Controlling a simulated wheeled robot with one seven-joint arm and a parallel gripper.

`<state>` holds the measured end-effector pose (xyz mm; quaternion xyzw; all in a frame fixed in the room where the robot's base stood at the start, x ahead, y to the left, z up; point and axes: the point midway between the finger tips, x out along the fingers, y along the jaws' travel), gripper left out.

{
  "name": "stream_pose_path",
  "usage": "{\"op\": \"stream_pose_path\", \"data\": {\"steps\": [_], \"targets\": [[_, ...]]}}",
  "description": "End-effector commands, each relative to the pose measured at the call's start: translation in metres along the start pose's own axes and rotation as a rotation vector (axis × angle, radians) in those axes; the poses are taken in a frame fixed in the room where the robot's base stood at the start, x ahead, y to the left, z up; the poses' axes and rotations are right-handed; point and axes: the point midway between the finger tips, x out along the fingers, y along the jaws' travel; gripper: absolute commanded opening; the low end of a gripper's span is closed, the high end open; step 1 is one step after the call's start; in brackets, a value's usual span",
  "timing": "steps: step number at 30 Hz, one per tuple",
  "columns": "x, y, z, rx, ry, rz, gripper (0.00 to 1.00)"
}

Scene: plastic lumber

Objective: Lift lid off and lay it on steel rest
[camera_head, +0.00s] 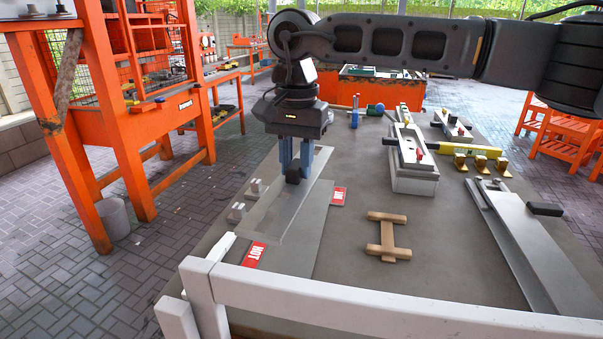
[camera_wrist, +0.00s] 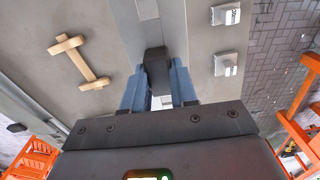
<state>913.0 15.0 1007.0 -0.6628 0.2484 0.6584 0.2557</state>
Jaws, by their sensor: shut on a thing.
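My gripper (camera_head: 293,172) has blue fingers and points down over the left part of the table. It is shut on a black block-shaped handle (camera_wrist: 156,62), also seen from the wrist between the fingertips. A grey steel plate with a lighter strip (camera_head: 310,222) lies beneath, with red HOT labels (camera_head: 255,254) at its near end and side. On the right lies a long grey steel channel (camera_head: 535,250) with a flat piece and another black handle (camera_head: 545,208).
A wooden H-shaped piece (camera_head: 388,236) lies mid-table. A grey box-like mould (camera_head: 414,178) and brass-coloured blocks (camera_head: 482,162) stand behind it. A white rail (camera_head: 390,310) crosses the near edge. Small white blocks (camera_head: 236,212) lie left of the plate. Orange workbenches stand beyond the table.

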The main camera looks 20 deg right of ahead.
Motion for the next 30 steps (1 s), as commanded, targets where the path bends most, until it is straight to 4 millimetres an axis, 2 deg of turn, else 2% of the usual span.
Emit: {"op": "stream_pose_path", "data": {"steps": [3, 7, 20, 30], "targets": [[0.012, 0.003, -0.012, -0.064, -0.002, 0.006, 0.0], [0.016, 0.005, -0.017, -0.097, -0.003, 0.011, 0.0], [0.016, 0.005, -0.018, -0.102, -0.001, 0.012, 0.0], [0.041, 0.005, -0.018, -0.101, -0.002, 0.012, 0.0]]}}
